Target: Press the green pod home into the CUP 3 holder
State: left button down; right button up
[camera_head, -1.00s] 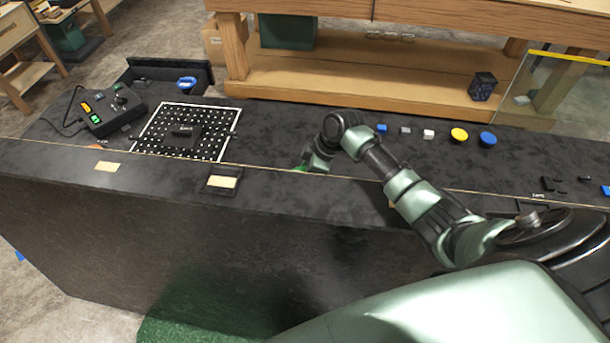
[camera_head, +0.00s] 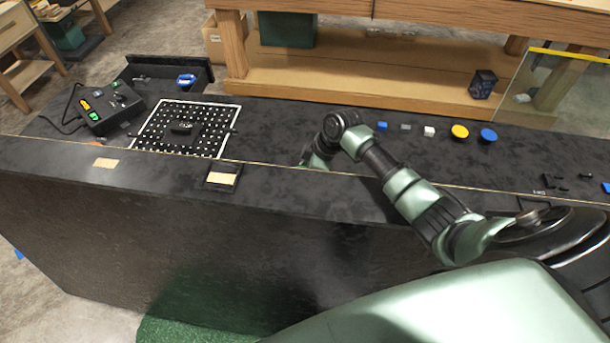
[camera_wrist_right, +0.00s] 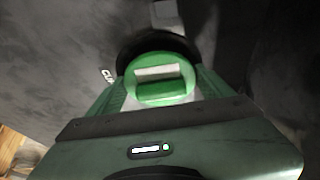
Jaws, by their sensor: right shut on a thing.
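The green pod (camera_wrist_right: 160,88) shows in the right wrist view as a round green piece with a pale slot across its top. My right gripper (camera_wrist_right: 159,76) is shut on it, one finger at each side. A dark round holder (camera_wrist_right: 133,47) curves behind and around the pod's far side. Partly hidden lettering that starts like "CU" lies left of it. How deep the pod sits in the holder cannot be told. In the head view my right gripper (camera_head: 312,161) is low at the bench top, and my wrist hides the pod and holder. My left gripper is not in view.
On the dark bench (camera_head: 270,130), a control box (camera_head: 112,108) and a white-dotted board (camera_head: 215,116) are at left. A small tray (camera_head: 223,177) is at the front edge. White (camera_head: 429,131), yellow (camera_head: 460,132) and blue (camera_head: 488,135) pieces stand right of my arm.

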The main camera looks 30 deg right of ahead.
jog(key=o, duration=1.2)
jog(key=shift+s+f, duration=0.1)
jog(key=shift+f, duration=0.05)
jog(key=shift+s+a+f, duration=0.1)
jog(key=shift+f, duration=0.05)
jog(key=v, duration=0.8)
jog(key=shift+w+r, duration=0.2)
jog(key=shift+w, duration=0.1)
